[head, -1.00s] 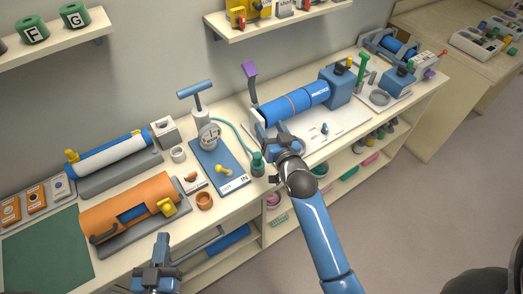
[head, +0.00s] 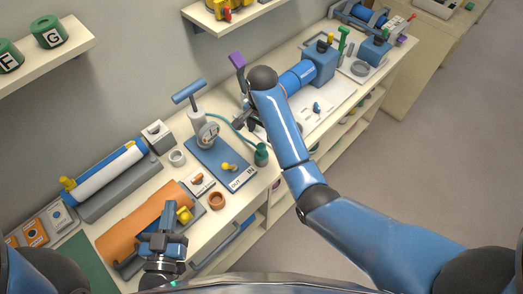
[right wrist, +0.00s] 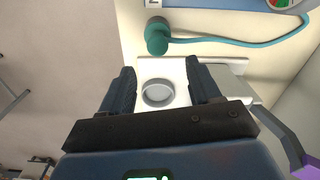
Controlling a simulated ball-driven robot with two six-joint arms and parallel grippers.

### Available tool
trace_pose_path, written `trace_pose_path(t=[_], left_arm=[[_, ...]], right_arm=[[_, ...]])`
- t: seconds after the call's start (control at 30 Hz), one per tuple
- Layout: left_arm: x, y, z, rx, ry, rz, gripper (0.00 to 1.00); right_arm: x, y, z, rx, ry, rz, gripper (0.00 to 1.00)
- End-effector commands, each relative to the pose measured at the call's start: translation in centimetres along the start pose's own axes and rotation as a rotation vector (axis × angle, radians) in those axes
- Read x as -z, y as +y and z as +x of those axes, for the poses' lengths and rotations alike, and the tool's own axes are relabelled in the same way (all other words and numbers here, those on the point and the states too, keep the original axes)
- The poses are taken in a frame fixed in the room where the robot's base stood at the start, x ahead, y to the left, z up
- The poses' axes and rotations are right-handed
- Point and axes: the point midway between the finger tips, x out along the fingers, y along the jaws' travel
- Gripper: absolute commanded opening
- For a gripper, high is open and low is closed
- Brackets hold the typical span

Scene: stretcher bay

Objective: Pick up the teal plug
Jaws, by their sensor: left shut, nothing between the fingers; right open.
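The teal plug (head: 261,154) stands at the front edge of the blue pump board, beside the IN marking, with a teal hose running from it. In the right wrist view the plug (right wrist: 157,38) is at the top, beyond the fingertips. My right gripper (head: 244,121) is open over the bench behind the plug, apart from it. In the right wrist view a grey ring (right wrist: 157,92) on a white plate shows between its fingers (right wrist: 160,80). My left gripper (head: 170,216) is shut and empty over the orange cylinder (head: 140,225).
The pump with gauge (head: 208,132) and a yellow valve (head: 229,167) are left of the plug. A copper cup (head: 217,200) stands in front. The blue cylinder (head: 298,76) and purple lever (head: 237,61) are behind my right arm.

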Motion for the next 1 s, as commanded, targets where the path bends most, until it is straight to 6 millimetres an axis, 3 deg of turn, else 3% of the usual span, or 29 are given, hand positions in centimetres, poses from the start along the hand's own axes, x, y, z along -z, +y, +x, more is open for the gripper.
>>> trace_pose_path(t=[0.17,0.47,0.77,1.0], left_arm=[[-0.7,0.0,0.0,0.000,0.000,0.000,0.00],[-3.6,0.0,0.1,0.000,0.000,0.000,0.00],[-3.2,0.0,0.1,0.000,0.000,0.000,0.00],[-1.6,0.0,0.0,0.000,0.000,0.000,0.00]], right_arm=[[-0.2,0.4,0.7,-0.017,-0.010,0.037,0.62],[-0.2,0.4,3.6,-0.015,-0.009,0.036,0.62],[-0.3,0.4,5.7,-0.015,-0.009,0.036,0.62],[-0.5,0.4,8.1,-0.018,-0.011,0.035,0.62]])
